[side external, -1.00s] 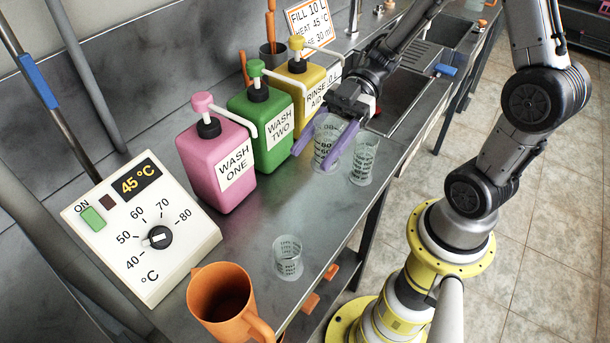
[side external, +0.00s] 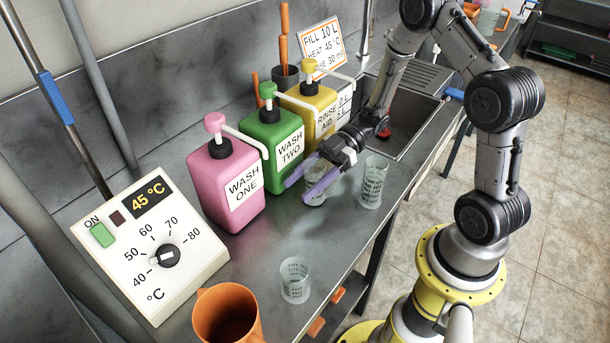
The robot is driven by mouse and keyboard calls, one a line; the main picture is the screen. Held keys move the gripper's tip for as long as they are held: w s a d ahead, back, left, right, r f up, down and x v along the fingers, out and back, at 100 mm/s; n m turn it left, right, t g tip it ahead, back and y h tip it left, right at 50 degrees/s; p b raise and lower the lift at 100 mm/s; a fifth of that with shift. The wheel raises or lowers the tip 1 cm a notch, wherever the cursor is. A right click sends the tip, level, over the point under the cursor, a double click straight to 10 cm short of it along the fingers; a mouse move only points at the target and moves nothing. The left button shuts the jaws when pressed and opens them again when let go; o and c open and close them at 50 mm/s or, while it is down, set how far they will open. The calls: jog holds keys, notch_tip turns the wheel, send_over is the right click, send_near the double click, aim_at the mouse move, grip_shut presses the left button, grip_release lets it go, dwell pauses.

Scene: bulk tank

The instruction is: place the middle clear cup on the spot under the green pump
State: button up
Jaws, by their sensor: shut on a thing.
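The fingers hide part of the cup. The held cup is in front of the green WASH TWO bottle (side external: 275,142) and its green pump (side external: 267,91). I cannot tell whether its base touches the counter. The spot under the green pump does not show clearly. A second clear cup (side external: 373,183) stands upright to the right of my gripper. A third clear cup (side external: 295,280) stands near the front of the counter.
The pink WASH ONE bottle (side external: 222,182) stands left of the green one, the yellow RINSE AID bottle (side external: 312,112) right of it. A control box (side external: 150,245) and an orange jug (side external: 226,318) are at the lower left. A sink (side external: 415,115) lies behind. The counter's middle (side external: 285,235) is clear.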

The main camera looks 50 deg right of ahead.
jog(key=shift+f, duration=0.25)
jog(key=o, duration=1.3)
jog(key=shift+o, duration=0.2)
jog(key=shift+r, duration=0.2)
jog(key=v, duration=1.2)
